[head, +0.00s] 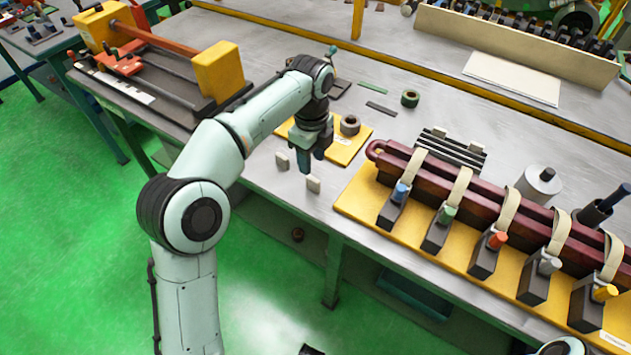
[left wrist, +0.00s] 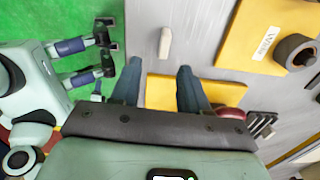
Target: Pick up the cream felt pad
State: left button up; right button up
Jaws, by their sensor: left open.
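Two small cream pieces sit near the front edge of the bench in the head view: a left one (head: 282,160) and a right one (head: 313,184). I cannot tell from their look which is the felt pad. One cream piece (left wrist: 164,43) shows in the left wrist view, beyond the fingertips and near the bench edge; I cannot tell which of the two it is. My left gripper (head: 312,160) points down above the bench beside the cream pieces. In the left wrist view its fingers (left wrist: 157,80) are apart with nothing held between them. My right gripper is not clearly seen.
A yellow plate (head: 353,150) with a dark ring (head: 349,125) lies just behind the gripper. To the right, a yellow base (head: 345,205) carries a dark red winding fixture (head: 400,160). A winding rig (head: 215,75) stands at the left. Bare bench surrounds the cream pieces.

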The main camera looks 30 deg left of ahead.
aim_at(313, 179)
pick_arm(q)
notch_tip(313, 179, down, 4)
jog(key=shift+f+b, duration=0.2)
jog(key=shift+b, duration=0.25)
jog(key=f, duration=0.3)
jog(key=f+b, duration=0.1)
jog(key=f, duration=0.1)
jog(key=shift+w+a+f, duration=0.1)
jog(key=shift+w+f, duration=0.2)
jog(key=shift+w, duration=0.05)
grip_shut()
